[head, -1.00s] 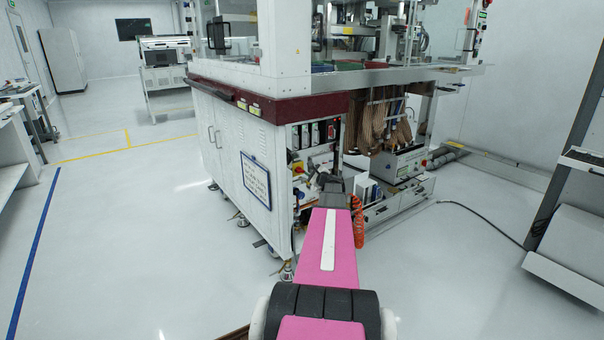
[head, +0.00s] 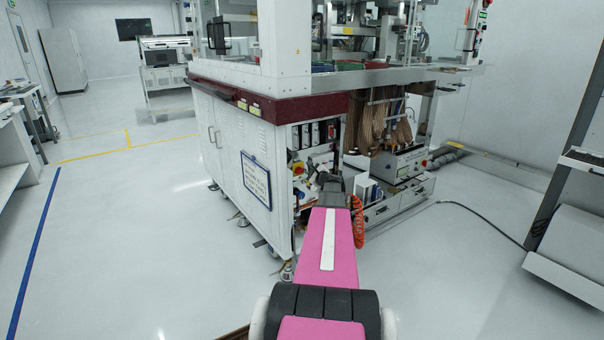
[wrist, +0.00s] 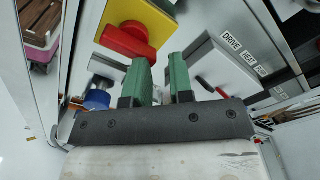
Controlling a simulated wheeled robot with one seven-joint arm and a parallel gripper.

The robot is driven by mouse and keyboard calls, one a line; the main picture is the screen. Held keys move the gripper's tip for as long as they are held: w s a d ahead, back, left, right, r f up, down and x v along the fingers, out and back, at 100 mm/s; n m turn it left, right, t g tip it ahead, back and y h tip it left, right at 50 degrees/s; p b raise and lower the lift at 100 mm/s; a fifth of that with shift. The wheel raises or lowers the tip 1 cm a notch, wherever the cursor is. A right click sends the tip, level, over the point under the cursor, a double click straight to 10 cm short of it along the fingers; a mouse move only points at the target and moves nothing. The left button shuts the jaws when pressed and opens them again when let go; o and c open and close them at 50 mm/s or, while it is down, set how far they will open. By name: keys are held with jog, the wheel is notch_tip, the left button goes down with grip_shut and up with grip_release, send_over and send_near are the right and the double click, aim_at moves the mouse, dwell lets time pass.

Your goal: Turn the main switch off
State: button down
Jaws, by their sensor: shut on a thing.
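The main switch is a red rotary knob (wrist: 126,40) on a yellow plate. It also shows small in the head view (head: 297,169), on the open end of the machine cabinet. My gripper (wrist: 161,60) has two green fingers at the knob. The left finger overlaps the knob's lower right edge. The fingers stand a little apart and are shut on the knob's right end. Their exact contact is partly hidden. In the head view my wrist hides the fingertips.
A blue round part (wrist: 97,99) sits below left of the knob. The white machine cabinet (head: 230,150) fills the middle. An orange coiled hose (head: 358,222) hangs beside my arm. Floor at left is clear.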

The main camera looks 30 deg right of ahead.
jog(key=shift+w+a+r+y, duration=0.35)
jog(key=shift+w+r, duration=0.3)
jog(key=shift+w, duration=0.25)
jog(key=s, duration=0.8)
jog(key=shift+f, duration=0.2)
jog(key=s, duration=1)
jog(key=shift+s+d, duration=0.35)
jog(key=shift+d, duration=0.1)
